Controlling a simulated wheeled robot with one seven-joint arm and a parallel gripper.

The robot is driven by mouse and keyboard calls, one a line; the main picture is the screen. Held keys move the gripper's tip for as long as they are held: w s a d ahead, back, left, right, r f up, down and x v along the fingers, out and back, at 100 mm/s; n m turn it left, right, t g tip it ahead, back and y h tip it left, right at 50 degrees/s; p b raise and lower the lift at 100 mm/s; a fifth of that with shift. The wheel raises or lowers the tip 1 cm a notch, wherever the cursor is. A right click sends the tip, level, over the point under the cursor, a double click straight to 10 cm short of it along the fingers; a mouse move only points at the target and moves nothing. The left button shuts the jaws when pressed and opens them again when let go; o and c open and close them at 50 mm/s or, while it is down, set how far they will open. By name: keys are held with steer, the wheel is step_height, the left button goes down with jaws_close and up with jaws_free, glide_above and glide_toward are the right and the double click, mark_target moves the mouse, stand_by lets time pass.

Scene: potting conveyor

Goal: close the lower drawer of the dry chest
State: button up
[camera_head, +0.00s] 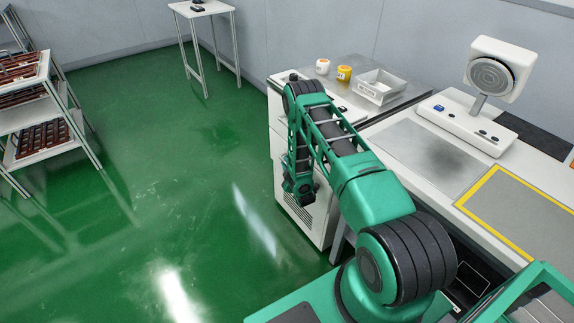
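A slotted panel (318,225) shows low on the cabinet, below and to the right of my gripper. I cannot make out the lower drawer or how far open it is. My gripper (305,200) points down beside the cabinet's front. Its fingers are small and dark, and I cannot tell whether they are open. I see nothing held in it.
A white bin (379,86) and two small jars (344,74) stand on the bench top. A device with a round head (490,74) stands at right. A rack (28,110) with brown trays is at far left. The green floor (150,170) between is clear.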

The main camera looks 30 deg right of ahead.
steer(key=o, duration=0.4)
steer(key=shift+s+d+f, duration=0.1)
steer(key=shift+d, duration=0.25)
steer(key=shift+c, duration=0.2)
steer(key=shift+a, duration=0.1)
steer(key=v, duration=1)
steer(key=shift+s+a, duration=0.2)
steer(key=shift+s, duration=0.05)
steer(key=shift+s, duration=0.1)
